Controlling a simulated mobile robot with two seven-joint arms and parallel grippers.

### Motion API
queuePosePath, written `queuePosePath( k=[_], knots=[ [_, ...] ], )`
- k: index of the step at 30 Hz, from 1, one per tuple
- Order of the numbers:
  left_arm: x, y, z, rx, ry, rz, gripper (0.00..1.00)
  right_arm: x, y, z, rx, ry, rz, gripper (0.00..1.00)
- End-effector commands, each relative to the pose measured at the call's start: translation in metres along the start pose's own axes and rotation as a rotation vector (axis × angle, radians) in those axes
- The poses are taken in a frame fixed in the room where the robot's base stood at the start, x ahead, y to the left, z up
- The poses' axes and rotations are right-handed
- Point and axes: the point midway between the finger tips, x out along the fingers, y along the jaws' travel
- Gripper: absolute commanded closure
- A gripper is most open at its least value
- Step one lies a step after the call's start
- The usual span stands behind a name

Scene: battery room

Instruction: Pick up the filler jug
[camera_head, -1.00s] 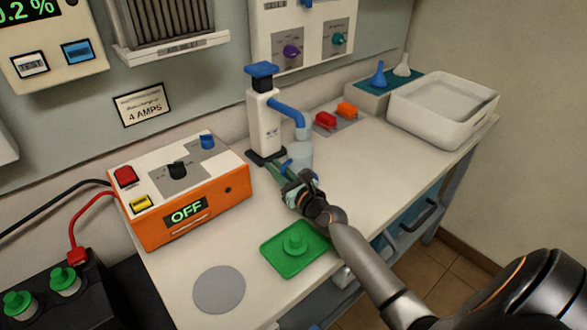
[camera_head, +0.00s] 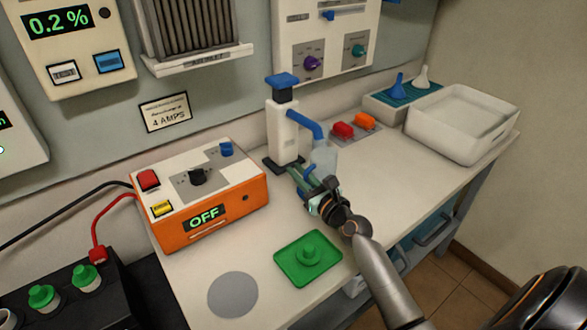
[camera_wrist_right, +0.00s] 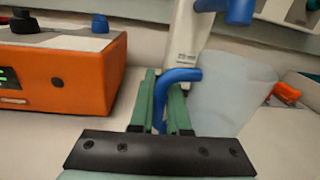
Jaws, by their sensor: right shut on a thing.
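The filler jug (camera_head: 324,160) is a pale, translucent vessel with a blue handle. It is at the blue spout of the white dispenser (camera_head: 285,137) and overlaps the spout's tip in the head view. My right gripper (camera_head: 306,181) is shut on the jug's handle. In the right wrist view the blue handle (camera_wrist_right: 181,76) passes between the green fingers, and the jug body (camera_wrist_right: 230,95) is right of them, looking slightly tilted. The jug's base is partly hidden by the gripper, so I cannot tell if it touches the bench. My left gripper is not in view.
An orange charger (camera_head: 247,205) reading OFF stands left of the gripper. A green tray (camera_head: 290,272) and a grey disc (camera_head: 233,294) lie in front. Red and orange caps (camera_head: 343,130) and a white basin (camera_head: 462,148) are behind to the right. The right bench area is clear.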

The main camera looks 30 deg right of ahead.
Motion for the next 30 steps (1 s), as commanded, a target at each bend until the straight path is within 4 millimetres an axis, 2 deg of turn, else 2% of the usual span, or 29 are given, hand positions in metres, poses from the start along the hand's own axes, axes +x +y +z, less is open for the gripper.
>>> queuePosePath(
  k=[18,30],
  knots=[
    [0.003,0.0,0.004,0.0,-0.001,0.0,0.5,-0.088,0.0,-0.001,0.0,0.001,0.0,1.0],
    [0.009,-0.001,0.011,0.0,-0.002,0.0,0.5,-0.131,0.0,-0.001,-0.001,0.0,0.0,1.0]
  ],
)
